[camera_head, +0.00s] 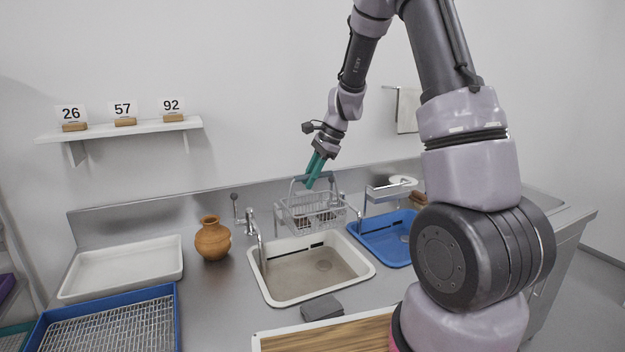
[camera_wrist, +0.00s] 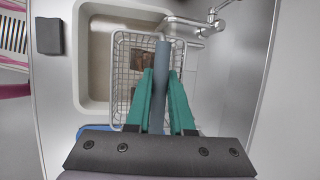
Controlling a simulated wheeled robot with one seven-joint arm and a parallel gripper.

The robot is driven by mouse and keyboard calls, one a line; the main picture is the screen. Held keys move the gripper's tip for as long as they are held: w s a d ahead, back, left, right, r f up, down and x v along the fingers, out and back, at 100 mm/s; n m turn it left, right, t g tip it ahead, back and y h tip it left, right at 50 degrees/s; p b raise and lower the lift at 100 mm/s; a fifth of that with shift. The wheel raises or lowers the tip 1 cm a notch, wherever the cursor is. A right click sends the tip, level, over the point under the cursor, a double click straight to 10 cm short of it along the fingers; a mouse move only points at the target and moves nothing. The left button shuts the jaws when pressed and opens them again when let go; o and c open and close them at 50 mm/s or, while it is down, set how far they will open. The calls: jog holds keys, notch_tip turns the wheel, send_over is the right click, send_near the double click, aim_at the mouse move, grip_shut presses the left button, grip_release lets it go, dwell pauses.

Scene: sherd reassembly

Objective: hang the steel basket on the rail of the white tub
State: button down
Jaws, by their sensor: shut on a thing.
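My gripper (camera_head: 314,172) has its teal fingers closed on the grey handle (camera_wrist: 162,85) of the steel basket. The steel basket (camera_head: 300,222) is a wire mesh basket hanging upright below the fingers, with brown pieces inside. It appears above the back right part of the white tub (camera_head: 273,298), a white-rimmed basin with a beige inside. In the wrist view the basket (camera_wrist: 118,85) overlaps the edge of the tub (camera_wrist: 88,60). I cannot tell whether the basket touches the tub or its rail. The fingers and handle hide part of the basket.
A blue tub (camera_head: 372,246) adjoins on the right. A tap (camera_head: 250,222) stands at the white tub's left, beside a clay jar (camera_head: 212,240). A white tray (camera_head: 120,272) and a blue rack (camera_head: 105,325) lie left. A grey block (camera_head: 322,308) and wooden board (camera_head: 330,337) are in front.

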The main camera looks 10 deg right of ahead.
jog(key=shift+f, duration=1.5)
jog(key=c, duration=0.7)
grip_release()
jog(key=w+v, duration=0.1)
jog(key=v, duration=0.9)
jog(key=s+r+n+t+h, duration=0.15)
jog(key=s+r+n, duration=0.35)
jog(key=s+r, duration=0.7)
jog(key=s+d+r+n+t, duration=0.1)
jog(key=s+r+n+t, duration=0.1)
jog(key=s, duration=0.5)
jog(key=s+r+n+t+h, duration=0.1)
jog(key=s+r+n+t, duration=0.1)
jog(key=s+n, duration=0.2)
jog(key=shift+s+d+r, duration=0.25)
jog(key=shift+s+d, duration=0.1)
jog(key=shift+s, duration=1.2)
